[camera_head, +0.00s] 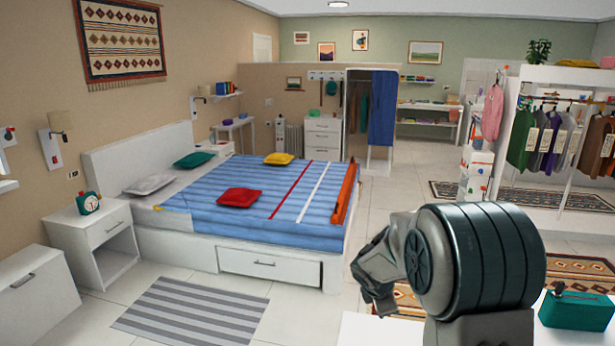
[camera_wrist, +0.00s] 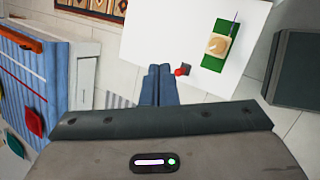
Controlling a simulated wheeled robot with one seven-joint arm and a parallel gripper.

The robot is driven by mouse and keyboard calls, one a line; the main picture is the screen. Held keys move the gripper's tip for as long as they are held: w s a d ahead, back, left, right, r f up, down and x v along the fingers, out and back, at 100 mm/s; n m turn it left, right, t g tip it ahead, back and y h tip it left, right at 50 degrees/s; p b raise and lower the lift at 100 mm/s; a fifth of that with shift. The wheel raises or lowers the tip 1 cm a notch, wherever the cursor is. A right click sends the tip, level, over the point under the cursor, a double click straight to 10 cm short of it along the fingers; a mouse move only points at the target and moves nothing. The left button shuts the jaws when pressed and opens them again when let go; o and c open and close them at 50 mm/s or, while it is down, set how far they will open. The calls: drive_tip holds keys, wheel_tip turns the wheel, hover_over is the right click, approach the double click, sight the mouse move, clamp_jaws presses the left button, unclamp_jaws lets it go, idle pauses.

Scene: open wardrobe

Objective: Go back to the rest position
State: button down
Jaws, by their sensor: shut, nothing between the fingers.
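My gripper shows in the wrist view (camera_wrist: 158,84) with its two fingers together and nothing between them. It is above the edge of a white surface (camera_wrist: 140,48). In the head view my dark, rounded arm links fill the lower right, and the fingertips cannot be made out there. A small red thing (camera_wrist: 182,71) lies on the white surface just right of the fingertips. A green box (camera_wrist: 212,62) with a pale square top piece lies on the same surface, further right, apart from the fingers.
A bed (camera_head: 270,200) with a blue striped cover stands left of my arm. A nightstand (camera_head: 101,232) with a green clock (camera_head: 88,203) is at the left. An open wardrobe (camera_head: 520,195) with hanging clothes stands at the right.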

drive_tip(key=s+r+m, duration=0.9)
drive_tip(key=s, duration=0.4)
drive_tip(key=s+a+m+y, duration=0.2)
drive_tip(key=s+m, duration=0.2)
drive_tip(key=s, duration=0.4)
drive_tip(key=s+a+r+m+g+y, duration=0.1)
drive_tip(key=s+a+m+y, duration=0.1)
drive_tip(key=s+m, duration=0.3)
drive_tip(key=s, duration=0.3)
drive_tip(key=shift+s+a+r+m+b, duration=0.25)
drive_tip(key=shift+s+r+m+b, duration=0.05)
drive_tip(key=shift+s+b, duration=0.1)
idle(0.4)
